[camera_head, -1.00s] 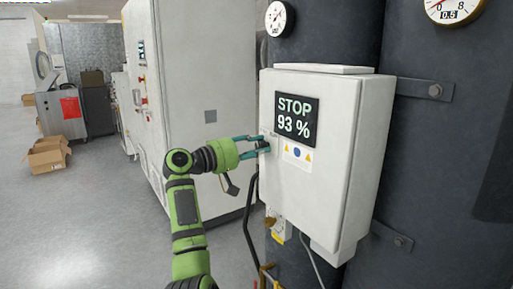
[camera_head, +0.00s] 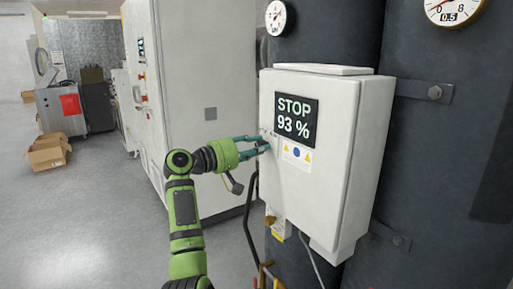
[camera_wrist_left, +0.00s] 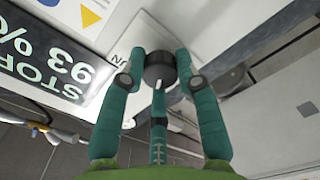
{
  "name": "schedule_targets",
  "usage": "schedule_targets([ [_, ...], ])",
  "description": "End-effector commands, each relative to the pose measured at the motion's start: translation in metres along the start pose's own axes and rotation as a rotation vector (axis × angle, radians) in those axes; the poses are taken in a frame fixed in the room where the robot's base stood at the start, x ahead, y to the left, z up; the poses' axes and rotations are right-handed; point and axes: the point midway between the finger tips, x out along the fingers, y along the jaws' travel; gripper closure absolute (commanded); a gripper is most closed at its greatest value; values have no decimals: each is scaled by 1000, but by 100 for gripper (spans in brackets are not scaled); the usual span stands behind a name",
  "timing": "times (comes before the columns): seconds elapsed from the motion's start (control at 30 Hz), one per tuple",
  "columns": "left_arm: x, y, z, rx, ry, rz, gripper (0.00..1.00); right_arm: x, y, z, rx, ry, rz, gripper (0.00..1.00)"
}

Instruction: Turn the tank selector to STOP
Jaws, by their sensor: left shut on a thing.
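The tank selector is a round dark knob (camera_wrist_left: 158,68) with a pale mark, seen in the left wrist view. My left gripper (camera_head: 267,143) reaches the left part of the white control box's front in the head view. Its teal fingers (camera_wrist_left: 159,70) are shut on the knob from both sides. In the head view the fingers mostly hide the knob. The display (camera_head: 296,121) on the box reads STOP and 93 %. It also shows upside down in the wrist view (camera_wrist_left: 45,55). Lettering beside the knob is partly hidden. My right gripper is not in view.
The white control box (camera_head: 330,185) is mounted before dark tanks (camera_head: 425,160) with gauges (camera_head: 279,17) above. A large white cabinet (camera_head: 205,80) stands behind my left arm. Cables hang below the box. Cardboard boxes (camera_head: 48,153) lie on open grey floor at the far left.

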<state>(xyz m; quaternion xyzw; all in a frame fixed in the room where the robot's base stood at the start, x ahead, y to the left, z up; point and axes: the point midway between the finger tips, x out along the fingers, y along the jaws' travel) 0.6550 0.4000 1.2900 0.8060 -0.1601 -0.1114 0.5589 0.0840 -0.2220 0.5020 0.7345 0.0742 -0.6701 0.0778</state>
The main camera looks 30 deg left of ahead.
Motion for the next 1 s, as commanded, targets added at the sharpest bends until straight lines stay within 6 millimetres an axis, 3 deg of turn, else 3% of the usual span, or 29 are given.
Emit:
schedule_targets([
  [0.07,0,0,0,-2,1,0,100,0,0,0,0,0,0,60],
  [0.1,0,0,0,-2,1,0,55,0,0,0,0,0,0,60],
  [0.13,0,0,0,-2,1,0,44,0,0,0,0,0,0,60],
  [0.57,-6,0,-1,1,3,0,44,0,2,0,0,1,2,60],
  [1.0,-91,-1,-1,2,3,-3,44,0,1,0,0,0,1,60],
])
